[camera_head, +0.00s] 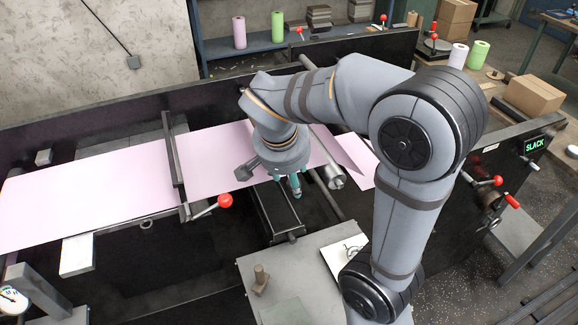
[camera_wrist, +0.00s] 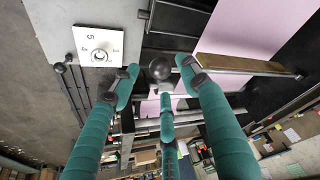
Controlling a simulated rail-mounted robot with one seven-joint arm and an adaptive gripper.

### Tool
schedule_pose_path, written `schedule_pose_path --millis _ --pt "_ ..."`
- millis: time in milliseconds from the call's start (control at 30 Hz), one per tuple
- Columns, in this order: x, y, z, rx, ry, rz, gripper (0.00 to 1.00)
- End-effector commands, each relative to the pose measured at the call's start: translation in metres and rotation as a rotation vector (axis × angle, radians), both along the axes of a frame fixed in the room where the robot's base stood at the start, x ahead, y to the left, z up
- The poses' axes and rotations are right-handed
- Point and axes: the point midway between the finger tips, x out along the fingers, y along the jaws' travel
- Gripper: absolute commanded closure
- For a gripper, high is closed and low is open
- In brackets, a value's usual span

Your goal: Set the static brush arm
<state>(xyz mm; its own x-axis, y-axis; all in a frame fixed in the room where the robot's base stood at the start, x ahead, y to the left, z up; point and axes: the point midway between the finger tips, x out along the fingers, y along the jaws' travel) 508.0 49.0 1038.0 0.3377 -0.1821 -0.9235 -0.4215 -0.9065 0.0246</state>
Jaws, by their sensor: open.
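In the head view a dark bar (camera_head: 172,150) crosses the pink web (camera_head: 90,190), with a red-knobbed lever (camera_head: 225,201) by its near end. I cannot tell for sure which part is the static brush arm. My gripper (camera_head: 296,186) points down over the dark machine bed, right of that lever and apart from it. In the wrist view my teal fingers (camera_wrist: 160,90) are spread and open. A dark round knob (camera_wrist: 160,68) shows between their tips; I cannot tell whether they touch it. A bar with a tan strip (camera_wrist: 245,64) lies beside the pink sheet.
A white numbered dial plate (camera_wrist: 98,46) is beside my fingers in the wrist view. A metal roller end (camera_head: 335,181) is close right of my gripper. A grey table (camera_head: 245,270) bears a small peg. A green SLACK sign (camera_head: 534,144) is lit at right.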

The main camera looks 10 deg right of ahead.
Motion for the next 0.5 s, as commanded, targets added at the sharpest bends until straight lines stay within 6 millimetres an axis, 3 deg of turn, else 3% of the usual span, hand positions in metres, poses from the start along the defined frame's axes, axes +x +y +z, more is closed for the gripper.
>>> schedule_pose_path --millis 200,500 --pt "-0.013 0.009 0.04 0.003 -0.003 0.002 0.55" --pt "-0.022 0.011 0.058 0.0 0.001 0.0 0.55"
